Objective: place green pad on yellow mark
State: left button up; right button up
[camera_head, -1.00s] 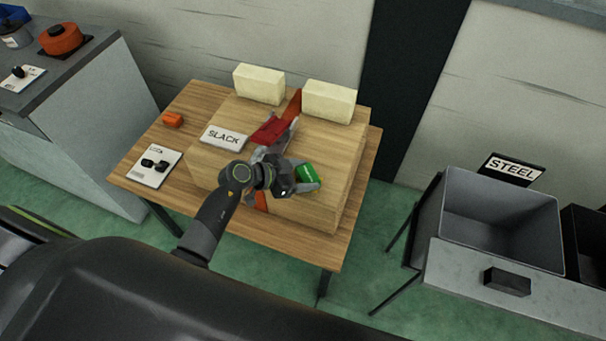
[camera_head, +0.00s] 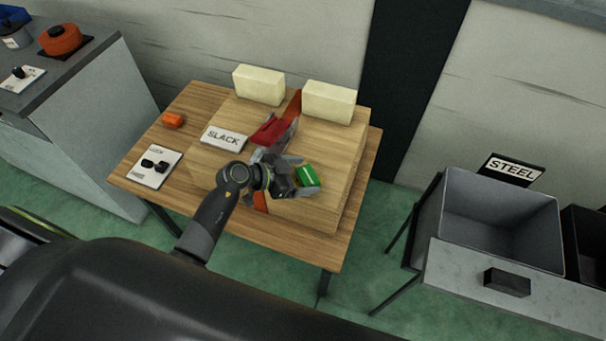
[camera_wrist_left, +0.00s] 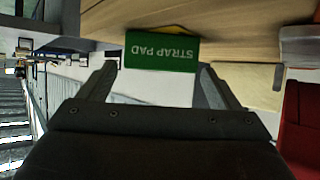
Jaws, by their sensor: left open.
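The green pad (camera_head: 308,177), lettered STRAP PAD, is at the near right part of the wooden block. In the left wrist view the green pad (camera_wrist_left: 161,52) appears upside down, against the block's edge. A sliver of the yellow mark (camera_wrist_left: 165,31) shows behind its edge; the pad hides the rest. My left gripper (camera_head: 297,176) is open beside the pad. In the left wrist view the fingers of my left gripper (camera_wrist_left: 156,70) are spread near the pad's two sides, and I see no clear grip. My right gripper is out of view.
The block (camera_head: 330,150) stands on a wooden table (camera_head: 150,130), with two cream blocks, a red buckle part (camera_head: 270,130), an orange strap (camera_head: 292,104) and a SLACK plate (camera_head: 223,138). A grey STEEL bin (camera_head: 500,225) stands right.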

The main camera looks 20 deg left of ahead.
pick_arm(q)
jog(key=v, duration=1.1)
jog(key=shift+s+a, duration=0.15)
jog(key=shift+s, duration=0.05)
jog(key=shift+r, duration=0.15)
